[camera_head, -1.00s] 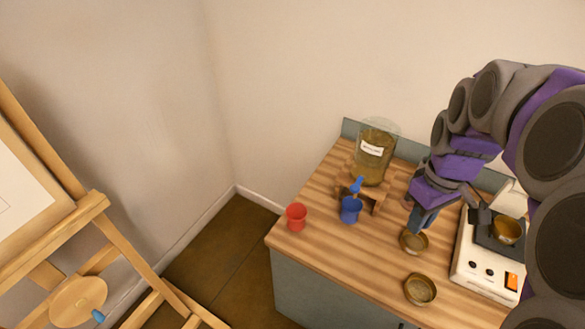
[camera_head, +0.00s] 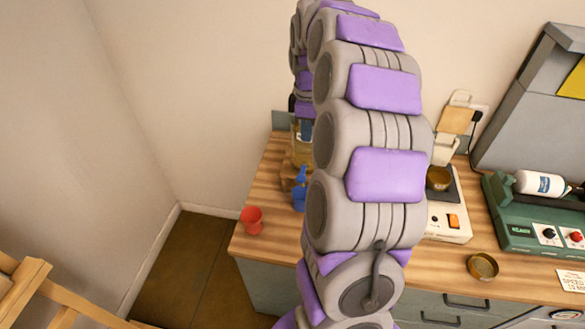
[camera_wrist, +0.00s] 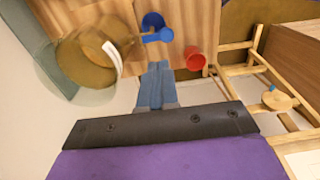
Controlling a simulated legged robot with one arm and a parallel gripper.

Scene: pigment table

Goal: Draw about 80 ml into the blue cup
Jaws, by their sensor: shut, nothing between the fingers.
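The blue cup (camera_head: 299,201) stands on the wooden table top, partly hidden by my arm in the head view. It also shows in the wrist view (camera_wrist: 152,20). A blue tap (camera_head: 301,174) is just above it, at the front of a glass jar (camera_head: 301,152) of brownish liquid on a wooden stand. The jar is mostly hidden in the head view; the wrist view shows it from above (camera_wrist: 88,60), with a white label. My gripper (camera_wrist: 158,66) is shut and empty, apart from the tap and cup. I cannot tell the liquid level in the cup.
A red cup (camera_head: 251,220) stands near the table's left edge. At right are a white device (camera_head: 445,222) with a brown bowl (camera_head: 438,178) on it, another brown bowl (camera_head: 482,266) and a green device (camera_head: 530,220). A wooden easel (camera_wrist: 275,100) stands off the table.

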